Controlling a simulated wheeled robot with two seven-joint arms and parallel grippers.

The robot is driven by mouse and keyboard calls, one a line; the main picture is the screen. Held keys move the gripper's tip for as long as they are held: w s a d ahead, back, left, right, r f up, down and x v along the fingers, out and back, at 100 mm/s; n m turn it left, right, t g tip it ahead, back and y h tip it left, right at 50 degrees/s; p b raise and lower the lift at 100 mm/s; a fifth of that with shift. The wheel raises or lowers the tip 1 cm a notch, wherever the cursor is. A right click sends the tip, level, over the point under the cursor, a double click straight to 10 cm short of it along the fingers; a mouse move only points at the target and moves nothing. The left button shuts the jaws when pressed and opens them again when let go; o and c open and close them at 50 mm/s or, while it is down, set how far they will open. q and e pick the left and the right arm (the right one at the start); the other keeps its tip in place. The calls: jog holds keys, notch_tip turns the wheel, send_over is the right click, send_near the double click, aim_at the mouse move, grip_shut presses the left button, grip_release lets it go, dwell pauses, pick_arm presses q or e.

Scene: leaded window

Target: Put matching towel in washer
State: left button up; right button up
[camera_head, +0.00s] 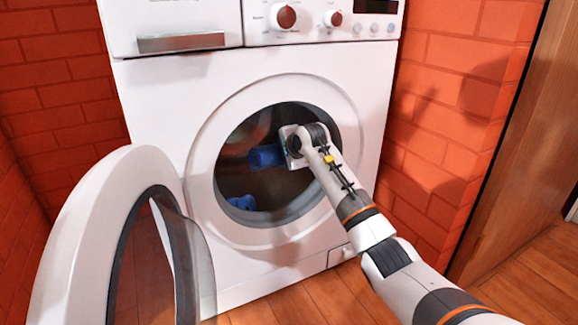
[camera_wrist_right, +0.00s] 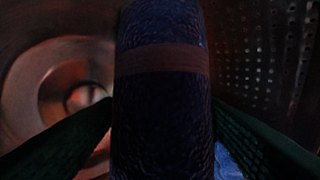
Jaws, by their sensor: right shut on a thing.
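The white washer (camera_head: 160,118) stands ahead with its round door (camera_head: 75,235) swung open to the left. My right gripper (camera_head: 278,153) reaches through the opening into the drum. It is shut on a blue towel (camera_head: 265,157), which is held inside the drum, above its floor. In the right wrist view the towel (camera_wrist_right: 163,110) looks dark blue with a brownish band, between the two dark fingers (camera_wrist_right: 160,125). A second blue item (camera_head: 242,202) lies low in the drum; a bit of blue (camera_wrist_right: 228,160) also shows low in the wrist view. My left gripper is not in view.
Orange brick walls (camera_head: 440,150) stand close on both sides of the washer. The open door takes up the lower left. A wooden panel (camera_head: 520,150) stands at the right. Wooden floor (camera_head: 530,265) is clear at the lower right. The perforated drum wall (camera_wrist_right: 265,50) is near the gripper.

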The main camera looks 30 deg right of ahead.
jog(key=shift+s+f+b+x, duration=0.15)
jog(key=shift+b+x, duration=0.3)
jog(key=shift+x, duration=1)
jog(key=shift+s+f+b+x, duration=0.15)
jog(key=shift+b+x, duration=0.3)
jog(key=shift+x, duration=1.05)
jog(key=shift+w+a, duration=0.1)
